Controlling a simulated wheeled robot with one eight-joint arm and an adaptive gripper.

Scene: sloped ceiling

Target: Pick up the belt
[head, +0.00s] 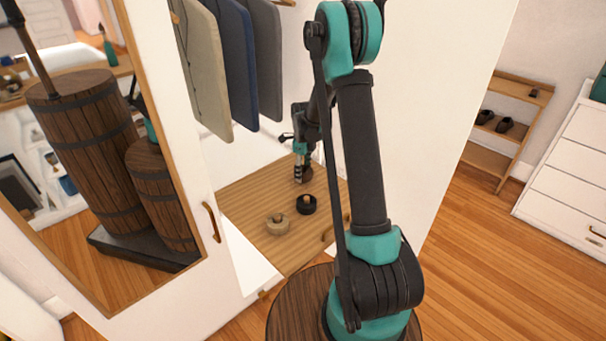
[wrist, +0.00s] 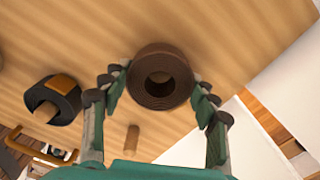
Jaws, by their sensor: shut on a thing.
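A dark brown rolled belt (wrist: 160,78) sits between the fingers of my gripper (wrist: 160,90) in the wrist view, with its round centre hole facing the camera. The gripper is shut on it from both sides. In the head view my gripper (head: 302,163) reaches down inside the open wardrobe, with the brown belt (head: 305,174) at its fingertips, partly hidden. I cannot tell whether the belt touches the wooden surface below. A black rolled belt (head: 306,205) and a beige rolled belt (head: 277,225) lie closer to the front. The black one also shows in the wrist view (wrist: 54,100).
The wooden board (head: 245,205) under the belts has free room around them. Garments (head: 235,65) hang above it to the left. A mirrored wardrobe door (head: 190,130) stands open at left, and a white side panel (head: 430,110) closes off the right.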

